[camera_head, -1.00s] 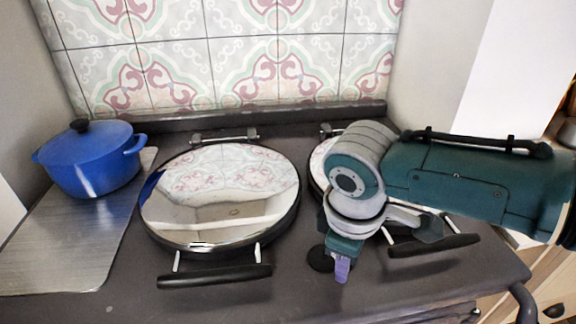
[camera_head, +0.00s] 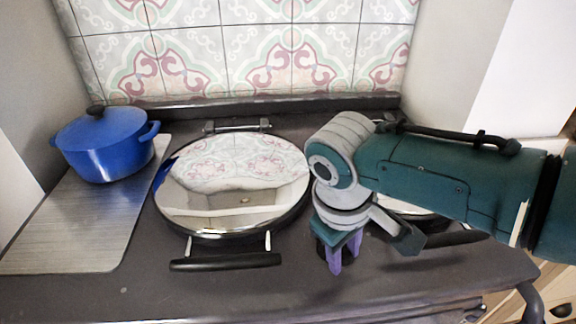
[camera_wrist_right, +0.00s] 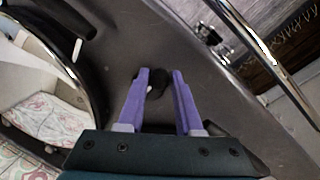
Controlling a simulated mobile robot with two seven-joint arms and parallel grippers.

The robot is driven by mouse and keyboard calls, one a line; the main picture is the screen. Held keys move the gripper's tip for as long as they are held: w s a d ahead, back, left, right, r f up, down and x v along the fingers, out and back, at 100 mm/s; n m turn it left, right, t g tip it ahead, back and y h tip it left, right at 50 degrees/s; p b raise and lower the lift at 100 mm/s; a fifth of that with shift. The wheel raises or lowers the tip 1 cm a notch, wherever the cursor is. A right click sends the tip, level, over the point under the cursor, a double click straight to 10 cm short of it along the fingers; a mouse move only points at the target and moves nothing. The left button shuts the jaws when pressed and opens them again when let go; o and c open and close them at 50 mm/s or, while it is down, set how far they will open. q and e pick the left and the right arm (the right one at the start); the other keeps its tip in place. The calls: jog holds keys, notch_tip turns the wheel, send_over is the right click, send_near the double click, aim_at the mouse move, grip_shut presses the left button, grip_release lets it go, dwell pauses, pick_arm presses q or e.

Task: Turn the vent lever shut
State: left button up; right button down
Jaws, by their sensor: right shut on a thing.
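The vent lever (camera_wrist_right: 157,84) appears as a small black knob with a light mark, low on the dark stove top, in the right wrist view. In the head view a dark part of it (camera_head: 321,252) shows beside the fingers, and the rest is hidden behind my gripper. My right gripper (camera_head: 343,264) points down at the stove top between the two round lids. Its purple fingers also show in the wrist view (camera_wrist_right: 160,74), one on each side of the black knob, shut on it. The lever's exact angle cannot be told. My left gripper is not in view.
A mirror-like round lid (camera_head: 235,185) with a black handle (camera_head: 226,262) is left of my gripper. A second lid (camera_head: 405,208) is mostly hidden behind my right arm. A blue pot (camera_head: 104,146) stands on a metal plate (camera_head: 75,235) at the left. A rail (camera_wrist_right: 262,50) runs along the stove's front.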

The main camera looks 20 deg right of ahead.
jog(key=c, duration=0.6)
grip_release()
jog(key=r+p, duration=0.1)
jog(key=r, duration=0.2)
jog(key=a+r+p, duration=0.1)
jog(key=r, duration=0.2)
jog(key=a+r+p, duration=0.1)
jog(key=r, duration=0.2)
jog(key=shift+s+r, duration=0.3)
jog(key=shift+r, duration=0.1)
